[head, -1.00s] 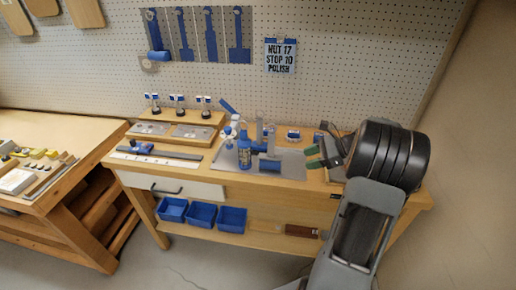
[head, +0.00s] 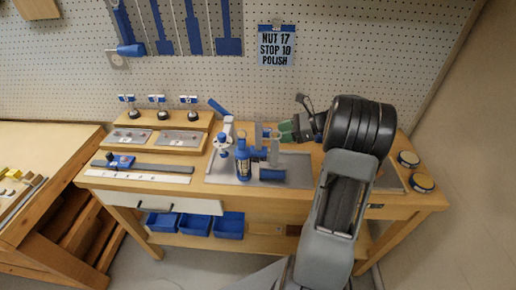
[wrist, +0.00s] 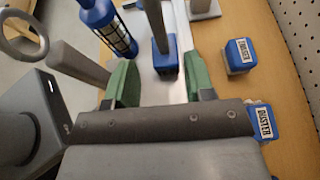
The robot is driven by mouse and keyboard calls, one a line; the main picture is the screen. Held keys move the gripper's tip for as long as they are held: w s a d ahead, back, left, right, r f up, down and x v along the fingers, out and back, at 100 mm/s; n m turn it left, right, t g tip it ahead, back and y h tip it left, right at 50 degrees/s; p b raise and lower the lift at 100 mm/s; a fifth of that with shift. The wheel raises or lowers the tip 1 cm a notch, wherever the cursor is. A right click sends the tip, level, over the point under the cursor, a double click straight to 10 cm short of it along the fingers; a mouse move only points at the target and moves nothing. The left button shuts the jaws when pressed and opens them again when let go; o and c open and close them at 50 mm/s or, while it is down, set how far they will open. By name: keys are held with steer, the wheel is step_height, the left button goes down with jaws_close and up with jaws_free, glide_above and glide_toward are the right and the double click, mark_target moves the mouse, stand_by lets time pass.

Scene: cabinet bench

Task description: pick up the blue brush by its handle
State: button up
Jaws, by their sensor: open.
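In the wrist view, an upright tool with a dark grey handle and a blue block at its lower end (wrist: 165,62) stands between and ahead of my green fingertips. It looks like the blue brush, but I cannot be sure. My gripper (wrist: 160,72) is open, one finger on each side of it, with nothing visibly clamped. In the head view my gripper (head: 288,131) reaches in from the right, over the back right of the grey tray (head: 221,176). Items crowd together there, so the brush is hard to single out.
A blue bottle (head: 242,163) stands on the tray, and also shows in the wrist view (wrist: 108,28). Two blue labelled blocks stand right of my fingers, one farther off (wrist: 240,55) and one nearer (wrist: 262,122). The pegboard (head: 350,60) rises behind the bench.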

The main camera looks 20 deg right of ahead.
mark_target(258, 149)
steer(key=shift+p+x, duration=0.45)
steer(key=shift+x, duration=4.2)
steer(key=shift+r, duration=0.15)
steer(key=shift+c, duration=0.4)
jaws_close()
